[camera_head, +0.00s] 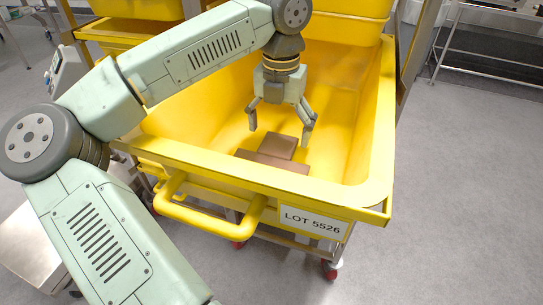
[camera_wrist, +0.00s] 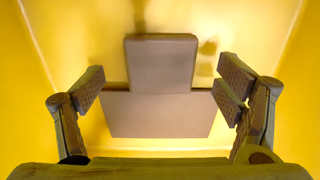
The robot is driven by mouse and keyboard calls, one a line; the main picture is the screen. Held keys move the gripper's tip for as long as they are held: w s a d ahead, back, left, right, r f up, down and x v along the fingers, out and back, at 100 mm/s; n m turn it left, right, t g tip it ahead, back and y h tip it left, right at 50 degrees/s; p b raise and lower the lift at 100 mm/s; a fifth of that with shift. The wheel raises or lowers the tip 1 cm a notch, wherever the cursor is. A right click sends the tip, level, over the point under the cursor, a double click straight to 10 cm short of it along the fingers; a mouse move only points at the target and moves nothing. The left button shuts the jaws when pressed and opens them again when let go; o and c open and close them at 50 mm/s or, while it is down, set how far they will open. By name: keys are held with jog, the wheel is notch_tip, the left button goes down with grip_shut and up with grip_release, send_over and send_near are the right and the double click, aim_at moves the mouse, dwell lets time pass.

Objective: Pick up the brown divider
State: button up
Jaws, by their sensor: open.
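A brown piece that looks like the divider (camera_head: 277,146) lies inside the yellow bin, made of a smaller block and a wider flat part. In the wrist view the smaller brown block (camera_wrist: 161,62) sits above the wider brown panel (camera_wrist: 158,114). I cannot tell whether they are one piece or two. My gripper (camera_head: 280,136) is open and points down into the bin, above the brown piece. In the wrist view its fingers (camera_wrist: 160,88) are spread to either side of the brown piece, with nothing held between them.
The yellow bin (camera_head: 375,130) has high walls around my gripper, a front handle (camera_head: 210,222) and a "LOT 5526" label (camera_head: 312,221). Another yellow bin (camera_head: 340,28) stands behind it. A metal rack (camera_head: 490,75) stands at the back right. The grey floor at right is clear.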

jog(key=shift+f, duration=1.2)
jog(key=shift+c, duration=0.6)
jog(key=c, duration=1.1)
